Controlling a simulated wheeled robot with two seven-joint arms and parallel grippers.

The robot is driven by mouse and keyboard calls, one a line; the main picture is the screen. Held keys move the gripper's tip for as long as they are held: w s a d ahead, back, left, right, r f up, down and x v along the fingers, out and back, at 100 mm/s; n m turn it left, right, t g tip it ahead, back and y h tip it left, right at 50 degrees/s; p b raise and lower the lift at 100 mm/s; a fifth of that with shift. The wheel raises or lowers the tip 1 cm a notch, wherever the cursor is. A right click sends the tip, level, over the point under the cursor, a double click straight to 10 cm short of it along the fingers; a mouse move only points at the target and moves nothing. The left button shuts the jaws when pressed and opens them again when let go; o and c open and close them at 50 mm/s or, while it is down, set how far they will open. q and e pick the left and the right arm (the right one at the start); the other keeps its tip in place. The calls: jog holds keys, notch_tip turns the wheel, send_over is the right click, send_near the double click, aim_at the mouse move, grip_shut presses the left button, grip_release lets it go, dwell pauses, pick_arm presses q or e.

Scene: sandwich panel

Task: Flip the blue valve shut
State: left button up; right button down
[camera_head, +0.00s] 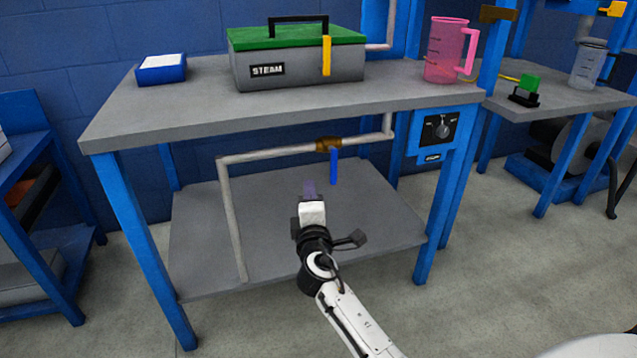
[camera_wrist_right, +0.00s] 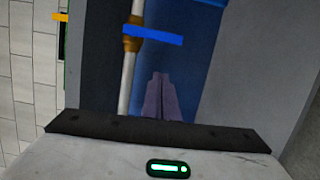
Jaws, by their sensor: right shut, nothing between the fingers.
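The blue valve handle (camera_head: 334,166) hangs straight down from a brass valve body (camera_head: 328,143), crosswise to the horizontal pipe below the tabletop. In the right wrist view the handle (camera_wrist_right: 152,35) lies across the pipe beside the brass body (camera_wrist_right: 131,32). My right gripper (camera_head: 309,188) is shut and empty, below and a little left of the handle in the head view. Its fingertips (camera_wrist_right: 158,80) show apart from the handle in the wrist view. My left gripper is not in view.
The pale pipe (camera_head: 270,153) runs under the workbench (camera_head: 200,112), above its lower shelf (camera_head: 205,245). On top stand a grey STEAM box (camera_head: 300,75) with a green lid, a blue tray (camera_head: 160,74) and a pink jug (camera_head: 444,50). A dial panel (camera_head: 440,132) hangs on the right.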

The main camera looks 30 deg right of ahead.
jog(key=v, duration=0.8)
jog(key=shift+s+p, duration=0.35)
jog(key=shift+p, duration=0.05)
jog(key=shift+r, duration=0.1)
